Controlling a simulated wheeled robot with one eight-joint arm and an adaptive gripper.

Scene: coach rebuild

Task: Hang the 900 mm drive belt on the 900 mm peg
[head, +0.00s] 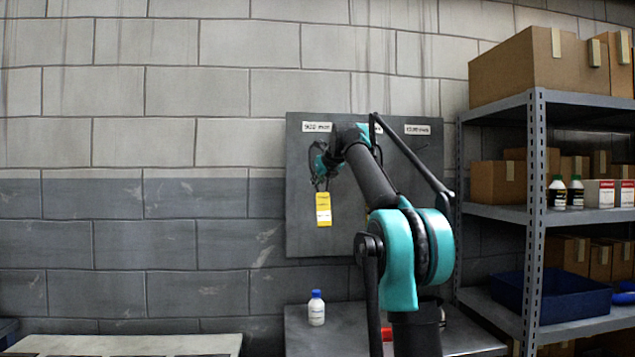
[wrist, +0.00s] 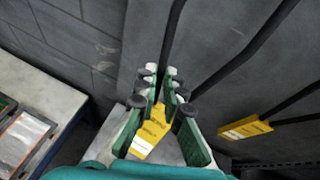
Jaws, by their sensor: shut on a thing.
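My gripper (head: 322,166) is at the left part of the grey wall board (head: 300,235), just below a white label (head: 317,127) that seems to read 900 mm. In the wrist view, my gripper (wrist: 160,78) is shut on a black drive belt (wrist: 172,45). The belt's yellow tag (wrist: 152,132) shows between and below the fingers. In the head view, the belt (head: 319,183) hangs below the fingers with its yellow tag (head: 323,209) at the bottom. The peg is hidden behind my gripper, so I cannot tell whether the belt is around it.
A second yellow tag (wrist: 245,129) hangs on another belt to the right. A white bottle with a blue cap (head: 316,308) stands on the bench below. A loaded metal shelf (head: 535,200) stands at the right.

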